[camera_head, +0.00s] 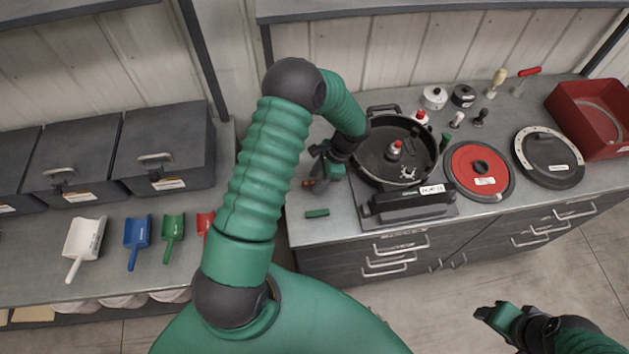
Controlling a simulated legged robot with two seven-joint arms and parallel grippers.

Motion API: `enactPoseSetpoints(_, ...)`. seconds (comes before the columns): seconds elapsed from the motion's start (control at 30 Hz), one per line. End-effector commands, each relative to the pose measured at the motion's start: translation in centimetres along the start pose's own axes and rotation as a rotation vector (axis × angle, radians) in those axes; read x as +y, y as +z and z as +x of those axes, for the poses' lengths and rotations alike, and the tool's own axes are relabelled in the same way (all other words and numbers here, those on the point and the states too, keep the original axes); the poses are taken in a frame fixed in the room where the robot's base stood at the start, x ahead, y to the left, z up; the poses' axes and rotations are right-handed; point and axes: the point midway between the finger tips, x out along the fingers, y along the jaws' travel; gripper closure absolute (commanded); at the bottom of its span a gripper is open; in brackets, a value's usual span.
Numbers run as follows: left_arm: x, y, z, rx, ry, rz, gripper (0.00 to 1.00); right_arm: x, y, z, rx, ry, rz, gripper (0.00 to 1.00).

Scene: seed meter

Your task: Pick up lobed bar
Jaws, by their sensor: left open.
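A small green bar (317,213) lies flat on the grey bench near its front left edge. I cannot make out lobes on it at this size. My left gripper (318,168) is open above the bench's left end, beyond the green bar and apart from it. A small dark piece with a red-orange end (309,184) shows beside the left gripper; its shape is partly hidden, and I cannot tell which piece is the lobed bar. My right gripper (492,314) is low at the right, in front of the bench, away from these pieces; its jaw state is unclear.
A black round meter housing (372,174) stands just right of my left gripper. A red disc (463,159), a black disc with a pale rim (575,177) and a red bin (561,99) lie farther right. Coloured scoops (137,233) lie on the left bench.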

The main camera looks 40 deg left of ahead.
Motion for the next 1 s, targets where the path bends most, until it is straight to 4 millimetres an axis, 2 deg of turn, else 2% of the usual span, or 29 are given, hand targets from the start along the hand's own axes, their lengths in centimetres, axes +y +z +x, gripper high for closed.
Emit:
enactPoseSetpoints(0.1, -0.10, -0.04, 0.89, 0.000, 0.000, -0.001, 0.58, 0.00, -0.03, -0.20, -0.001, 0.000, 0.000, 0.40)
enactPoseSetpoints(0.27, -0.13, -0.10, 0.94, 0.000, -0.001, -0.001, 0.58, -0.01, -0.01, -0.11, -0.001, 0.000, 0.000, 0.40)
enactPoseSetpoints(0.6, -0.01, -0.07, 0.92, -0.001, 0.000, -0.001, 1.00, -0.01, -0.01, -0.10, -0.001, 0.000, 0.000, 0.40)
enactPoseSetpoints(1.0, -0.08, -0.05, 0.85, 0.000, 0.000, -0.001, 1.00, -0.01, 0.00, -0.08, -0.001, 0.000, 0.000, 0.40)
